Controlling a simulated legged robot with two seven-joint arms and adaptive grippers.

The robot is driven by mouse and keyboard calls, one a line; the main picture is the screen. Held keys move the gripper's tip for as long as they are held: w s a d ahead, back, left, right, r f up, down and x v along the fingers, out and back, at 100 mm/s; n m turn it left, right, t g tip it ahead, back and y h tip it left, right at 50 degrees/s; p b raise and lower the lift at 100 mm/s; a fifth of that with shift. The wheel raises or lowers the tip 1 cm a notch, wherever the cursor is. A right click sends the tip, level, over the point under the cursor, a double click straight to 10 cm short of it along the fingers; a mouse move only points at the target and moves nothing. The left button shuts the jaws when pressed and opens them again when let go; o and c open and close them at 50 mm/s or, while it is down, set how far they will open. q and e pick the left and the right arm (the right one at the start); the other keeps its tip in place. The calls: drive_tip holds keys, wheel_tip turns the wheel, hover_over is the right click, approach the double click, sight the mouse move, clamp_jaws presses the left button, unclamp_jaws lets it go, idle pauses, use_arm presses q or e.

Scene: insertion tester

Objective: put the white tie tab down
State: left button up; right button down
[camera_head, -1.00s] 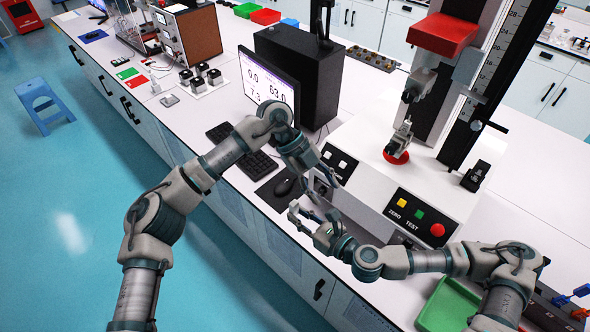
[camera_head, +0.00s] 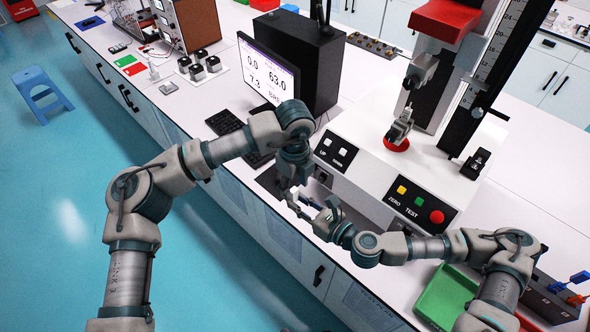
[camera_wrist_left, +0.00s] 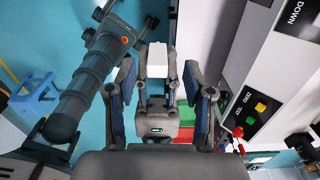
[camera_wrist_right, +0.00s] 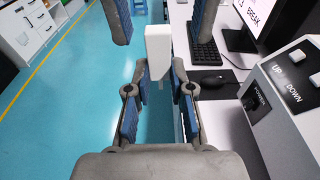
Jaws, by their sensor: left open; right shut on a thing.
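The white tie tab (camera_wrist_right: 158,48) is a small pale block at the tips of my right gripper (camera_wrist_right: 158,88), which is shut on it. In the left wrist view the tab (camera_wrist_left: 157,60) stands up from the right gripper's fingers, between the spread fingers of my left gripper (camera_wrist_left: 158,78). The left gripper is open; I cannot tell whether it touches the tab. In the head view the left gripper (camera_head: 291,184) and right gripper (camera_head: 316,212) meet over the bench's front edge, with the tab hardly visible between them.
The tester (camera_head: 372,180), with its button panel, stands just behind the grippers. A monitor (camera_head: 268,75) and keyboard (camera_head: 228,122) lie to the left, and a mouse (camera_wrist_right: 212,84) shows in the right wrist view. A green tray (camera_head: 447,298) is at the right. Some white bench top is bare.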

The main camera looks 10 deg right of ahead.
use_arm(q)
drive_tip(key=shift+f, duration=1.1)
clamp_jaws()
use_arm(e)
drive_tip(key=c, duration=0.9)
unclamp_jaws()
drive_tip(key=shift+c, duration=0.2)
